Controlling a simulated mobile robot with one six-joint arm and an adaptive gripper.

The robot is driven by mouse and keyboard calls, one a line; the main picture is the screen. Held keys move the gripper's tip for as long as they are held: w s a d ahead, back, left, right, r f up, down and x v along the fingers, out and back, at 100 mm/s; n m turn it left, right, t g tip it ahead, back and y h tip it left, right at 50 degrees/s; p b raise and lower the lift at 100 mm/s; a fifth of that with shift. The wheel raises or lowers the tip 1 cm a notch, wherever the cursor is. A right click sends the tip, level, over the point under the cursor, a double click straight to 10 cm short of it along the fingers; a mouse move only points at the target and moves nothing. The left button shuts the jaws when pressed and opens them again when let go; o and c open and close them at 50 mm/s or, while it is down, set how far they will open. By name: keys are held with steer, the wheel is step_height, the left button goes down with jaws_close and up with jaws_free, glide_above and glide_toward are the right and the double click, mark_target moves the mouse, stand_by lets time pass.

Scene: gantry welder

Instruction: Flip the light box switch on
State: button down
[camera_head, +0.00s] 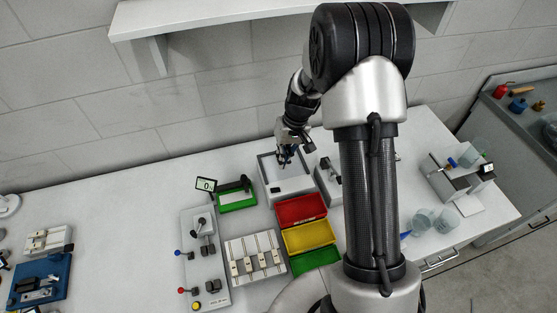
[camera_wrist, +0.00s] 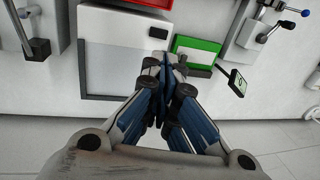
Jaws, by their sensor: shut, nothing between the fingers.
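The light box (camera_head: 293,186) is a pale box with a grey-framed top panel, standing on the white bench near the middle of the head view. It also shows in the wrist view (camera_wrist: 110,28) at the upper left. Its small black switch (camera_wrist: 158,33) sits on the plain strip at one end of the box, and shows in the head view (camera_head: 275,189) too. I cannot tell which way the switch is set. My gripper (camera_head: 284,160) is over the far part of the light box; its closed, empty fingertips (camera_wrist: 170,58) appear just below the switch in the wrist view, apparently apart from it.
A green tray (camera_head: 224,207) with a black item lies left of the light box. Red (camera_head: 302,201), yellow (camera_head: 291,236) and green bins stand in front. A grey device (camera_head: 328,183) stands close on the right. A wall shelf (camera_head: 220,14) hangs above.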

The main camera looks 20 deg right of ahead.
mark_target(275, 188)
steer(key=x, duration=1.2)
steer(key=shift+f+b, duration=0.2)
steer(key=shift+b, duration=0.1)
steer(key=shift+a, duration=0.1)
